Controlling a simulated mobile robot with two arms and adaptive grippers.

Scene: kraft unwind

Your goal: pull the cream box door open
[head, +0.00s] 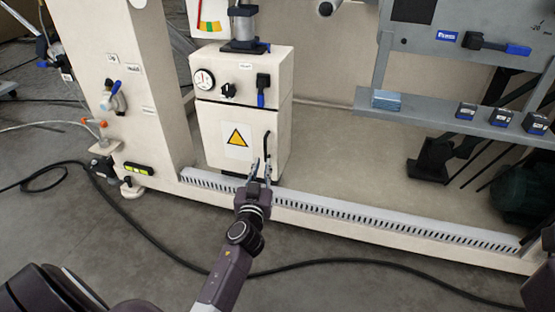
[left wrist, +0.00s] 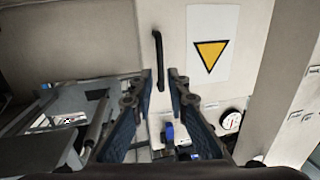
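The cream box (head: 282,108) stands on the machine base, and its door (head: 212,120) carries a yellow warning triangle (head: 236,138) and looks closed. A black bar handle (head: 267,142) is upright near the door's right edge. My left gripper (head: 260,165) is in front of the handle's lower part, fingers pointing at the door. In the left wrist view, the picture is upside down; the open fingers (left wrist: 160,77) stand apart with one end of the handle (left wrist: 158,55) seen between them. I cannot tell whether they touch it. My right gripper is out of view.
Above the door are a gauge (head: 203,79) and a blue-tipped lever (head: 262,90). A slotted white rail (head: 350,222) runs along the base's front edge. A cream column (head: 130,80) stands left of the box. A black cable (head: 330,261) crosses the floor.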

